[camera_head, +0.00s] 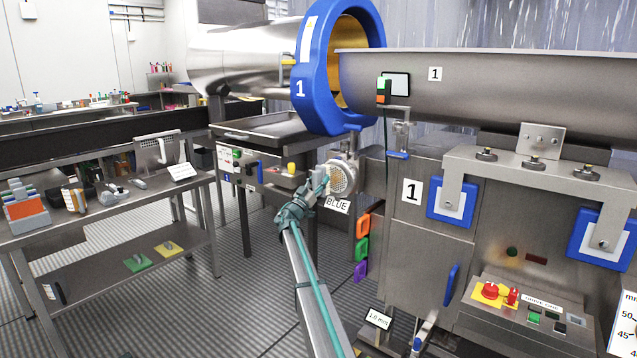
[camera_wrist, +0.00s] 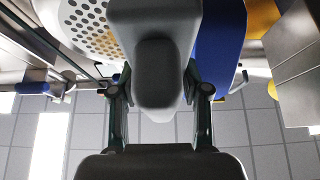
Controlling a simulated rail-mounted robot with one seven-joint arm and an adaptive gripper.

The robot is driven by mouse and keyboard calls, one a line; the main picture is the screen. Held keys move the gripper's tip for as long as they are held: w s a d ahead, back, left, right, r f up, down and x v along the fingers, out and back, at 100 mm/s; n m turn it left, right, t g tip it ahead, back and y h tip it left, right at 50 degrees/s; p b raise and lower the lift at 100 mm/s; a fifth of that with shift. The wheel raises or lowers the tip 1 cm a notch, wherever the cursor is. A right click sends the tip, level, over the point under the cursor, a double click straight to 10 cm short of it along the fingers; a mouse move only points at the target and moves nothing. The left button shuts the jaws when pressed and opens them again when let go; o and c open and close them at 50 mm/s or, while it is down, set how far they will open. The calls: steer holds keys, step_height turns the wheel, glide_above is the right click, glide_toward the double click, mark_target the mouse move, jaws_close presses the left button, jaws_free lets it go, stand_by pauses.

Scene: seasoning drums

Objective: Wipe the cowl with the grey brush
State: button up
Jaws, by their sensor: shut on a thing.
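My gripper (camera_head: 316,189) is at the end of the raised arm, in the middle of the head view. It is shut on the grey brush (camera_wrist: 155,75), whose rounded grey body fills the middle of the wrist view. A small grey part of the brush (camera_head: 317,171) shows above the fingers in the head view. A round perforated metal part (camera_head: 341,179), perhaps the cowl, is just right of my gripper; it also shows at the upper left of the wrist view (camera_wrist: 92,22). I cannot tell whether the brush touches it. The bristles are hidden.
The blue ring (camera_head: 312,75) and steel drum (camera_head: 480,85) stand above and right. A machine cabinet (camera_head: 430,265) with coloured tags (camera_head: 361,248) is close on the right. A steel bench (camera_head: 105,212) with small tools stands left. Open floor (camera_head: 225,290) lies between.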

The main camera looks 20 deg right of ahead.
steer(key=shift+w+d, duration=0.1)
steer(key=shift+d, duration=0.05)
steer(key=s+b, duration=0.1)
steer(key=s+d+b, duration=0.1)
steer(key=s+b, duration=0.1)
steer(key=shift+d+f, duration=0.15)
steer(key=shift+d, duration=0.05)
steer(key=shift+s+d+b, duration=0.25)
steer(key=shift+s+b, duration=0.05)
steer(key=shift+s, duration=0.1)
steer(key=shift+s+d+b, duration=0.35)
steer(key=shift+s+b, duration=0.25)
steer(key=shift+b, duration=0.05)
steer(key=shift+s+d+b, duration=0.35)
steer(key=shift+s+b, duration=0.25)
steer(key=shift+s+d+b, duration=0.3)
steer(key=shift+s+b, duration=0.1)
steer(key=shift+s, duration=0.05)
steer(key=shift+b, duration=0.8)
steer(key=shift+w, duration=0.15)
